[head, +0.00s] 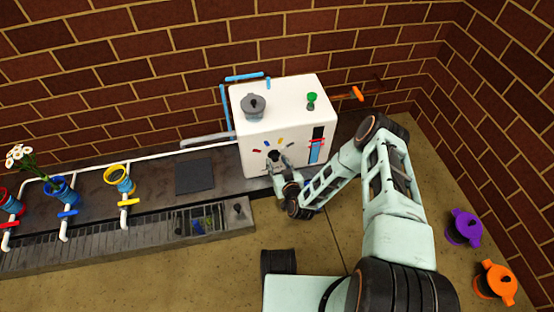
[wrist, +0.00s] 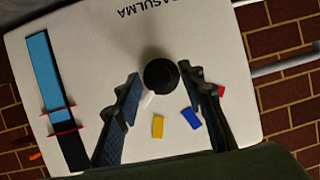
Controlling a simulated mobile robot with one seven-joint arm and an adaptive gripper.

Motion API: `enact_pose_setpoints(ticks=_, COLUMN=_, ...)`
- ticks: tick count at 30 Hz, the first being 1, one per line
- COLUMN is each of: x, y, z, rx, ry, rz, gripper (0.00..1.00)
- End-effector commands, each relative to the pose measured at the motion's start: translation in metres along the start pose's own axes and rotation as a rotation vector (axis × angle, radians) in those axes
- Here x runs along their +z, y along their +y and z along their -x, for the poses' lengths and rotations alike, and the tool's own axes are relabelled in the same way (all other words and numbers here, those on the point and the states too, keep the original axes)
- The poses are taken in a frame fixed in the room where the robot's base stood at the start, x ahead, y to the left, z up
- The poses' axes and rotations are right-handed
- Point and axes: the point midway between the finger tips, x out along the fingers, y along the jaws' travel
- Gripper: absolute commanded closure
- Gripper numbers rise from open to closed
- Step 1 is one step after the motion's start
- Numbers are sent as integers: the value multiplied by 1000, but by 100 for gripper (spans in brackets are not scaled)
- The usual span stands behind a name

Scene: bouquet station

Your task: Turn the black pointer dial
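The black pointer dial (wrist: 161,75) is a round knob on the front face of the white box (head: 284,96). A small pale piece (wrist: 148,98) shows at its edge in the wrist view. My gripper (wrist: 160,80) faces the dial with one finger on each side of it. The fingers look apart, with a thin gap on the left; I cannot tell whether the right fingertip touches. A yellow mark (wrist: 158,126), a blue mark (wrist: 191,118) and a red mark (wrist: 222,91) lie around the dial. In the head view my gripper (head: 277,163) mostly hides the dial.
A blue gauge strip (wrist: 45,70) with red markers is on the same face. A grey knob (head: 253,105) and a green knob (head: 312,99) are on top. Coloured vases (head: 118,178) stand left along a white pipe.

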Motion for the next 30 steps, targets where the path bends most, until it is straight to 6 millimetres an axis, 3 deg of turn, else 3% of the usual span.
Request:
enact_pose_setpoints(ticks=7, x=0, y=0, z=0, rx=0, ry=0, rz=0, gripper=65)
enact_pose_setpoints(ticks=17, x=0, y=0, z=0, rx=0, ry=0, rz=0, gripper=100)
enact_pose_setpoints(ticks=23, x=-1, y=-2, z=0, rx=6, ry=-1, rz=22, gripper=100)
enact_pose_setpoints(ticks=30, x=-2, y=-5, z=0, rx=70, ry=-8, rz=185, gripper=100)
